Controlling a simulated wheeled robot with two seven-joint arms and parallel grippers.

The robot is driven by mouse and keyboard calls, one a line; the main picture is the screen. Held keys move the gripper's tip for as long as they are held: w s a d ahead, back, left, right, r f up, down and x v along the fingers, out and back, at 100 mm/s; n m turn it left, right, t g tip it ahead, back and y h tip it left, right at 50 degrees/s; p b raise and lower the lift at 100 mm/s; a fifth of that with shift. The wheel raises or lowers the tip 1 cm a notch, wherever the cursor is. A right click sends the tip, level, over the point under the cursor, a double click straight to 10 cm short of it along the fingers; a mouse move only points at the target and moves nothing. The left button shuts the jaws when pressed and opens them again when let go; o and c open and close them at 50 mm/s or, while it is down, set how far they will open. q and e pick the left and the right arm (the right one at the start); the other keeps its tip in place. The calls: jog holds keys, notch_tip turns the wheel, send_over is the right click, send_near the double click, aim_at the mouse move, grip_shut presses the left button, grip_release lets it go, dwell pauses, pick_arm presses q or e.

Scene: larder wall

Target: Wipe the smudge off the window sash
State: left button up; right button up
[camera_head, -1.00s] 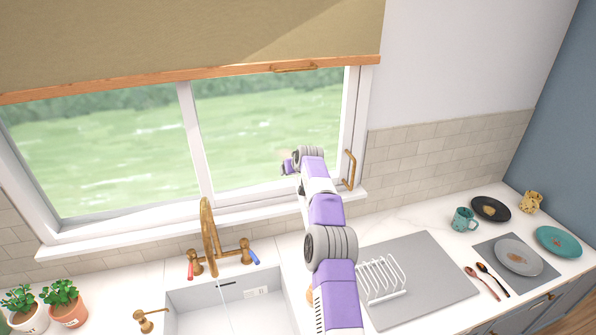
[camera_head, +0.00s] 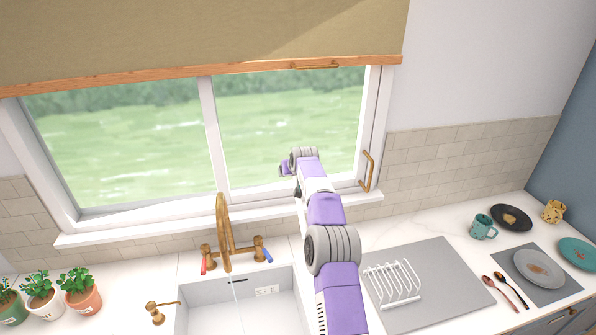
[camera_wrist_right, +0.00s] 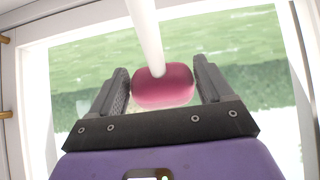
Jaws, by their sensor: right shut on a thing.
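The window sash (camera_head: 214,140) has a white frame around two panes, with green grass outside. My right gripper (camera_wrist_right: 155,92) is in front of the right pane. In the head view only the purple and grey end of its arm (camera_head: 285,169) shows, low in that pane, and the fingers are hidden. In the wrist view the fingers are shut on a rounded pink-red thing (camera_wrist_right: 172,90). A white bar (camera_wrist_right: 145,35) overlaps it; I cannot tell if they are joined. I cannot make out the smudge clearly; a faint beige patch shows behind the pink-red thing. My left gripper is not in view.
A brass tap (camera_head: 222,230) stands behind the white sink (camera_head: 205,295), left of my arm. A brass window handle (camera_head: 368,172) is right of it. A white dish rack (camera_head: 393,283) and a teal mug (camera_head: 482,227) stand on the counter. Potted plants (camera_head: 80,290) stand at left.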

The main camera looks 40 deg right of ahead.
jog(key=shift+w+a, duration=0.4)
jog(key=shift+a, duration=0.4)
jog(key=shift+w+a, duration=0.4)
jog(key=shift+a, duration=0.35)
jog(key=shift+d+r+p, duration=0.15)
jog(key=shift+r+p, duration=1.1)
jog(key=shift+p, duration=0.45)
jog(key=s+d, duration=0.5)
jog(key=d, duration=0.4)
jog(key=shift+a, duration=0.1)
